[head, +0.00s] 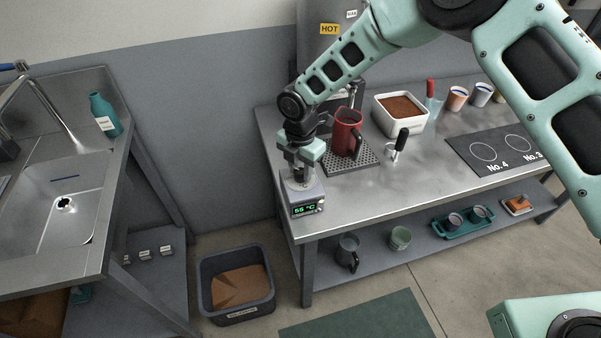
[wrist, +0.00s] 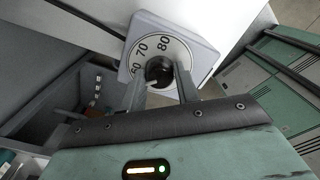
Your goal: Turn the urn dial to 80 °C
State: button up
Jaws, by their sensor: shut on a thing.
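The urn dial is a dark round knob (wrist: 159,70) on a white face marked 70 and 80, with another number partly hidden. It sits on a small grey control box (head: 308,198) at the bench's near left corner. The box's green display (head: 305,210) looks like 65 °C, but the first digit is hard to read. My gripper (head: 299,173) points down over the box. In the wrist view its two fingers (wrist: 161,82) are closed on the knob from either side. The fingers hide part of the dial face, and the pointer is not clear.
A red pitcher (head: 347,131) stands on a drip tray (head: 366,163) just right of my gripper, below the grey urn (head: 318,50) marked HOT. A white bin of brown grounds (head: 401,124) and a black-handled tool (head: 400,143) are farther right. A grey floor bin (head: 236,312) stands left of the bench.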

jog(key=m+b, duration=0.3)
jog(key=m, duration=0.3)
jog(key=shift+f, duration=0.1)
jog(key=m+b, duration=0.1)
jog(key=m, duration=0.3)
jog(key=m+b, duration=0.1)
jog(key=m, duration=0.2)
jog(key=shift+m, duration=0.4)
jog(key=m+b, duration=0.1)
jog(key=m, duration=0.3)
jog(key=m+b, duration=0.1)
jog(key=m, duration=0.4)
jog(key=shift+m, duration=0.4)
jog(key=o, duration=1)
jog(key=shift+c, duration=0.2)
